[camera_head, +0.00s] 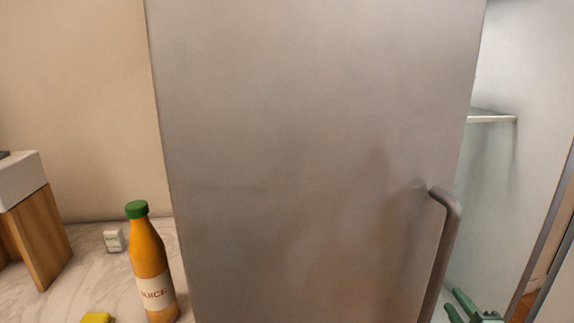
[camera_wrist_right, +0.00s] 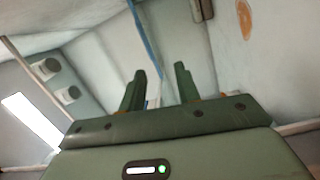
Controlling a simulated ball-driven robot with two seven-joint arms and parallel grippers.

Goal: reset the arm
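My right gripper (camera_head: 465,306) is green and shows at the bottom right of the head view, beside the open fridge's interior. In the right wrist view the gripper (camera_wrist_right: 160,88) has its two fingers apart, with nothing between them. My left gripper is not in the head view. A large grey metal fridge door (camera_head: 310,150) stands open across the middle of the head view. Its bar handle (camera_head: 443,250) is to the left of my right gripper and apart from its fingers.
The pale fridge interior with a glass shelf (camera_head: 492,119) lies right of the door. On the marble counter (camera_head: 85,275) at left stand an orange juice bottle (camera_head: 150,262) with a green cap, a small white box (camera_head: 114,240) and a yellow item (camera_head: 97,318). A wooden block (camera_head: 35,235) stands far left.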

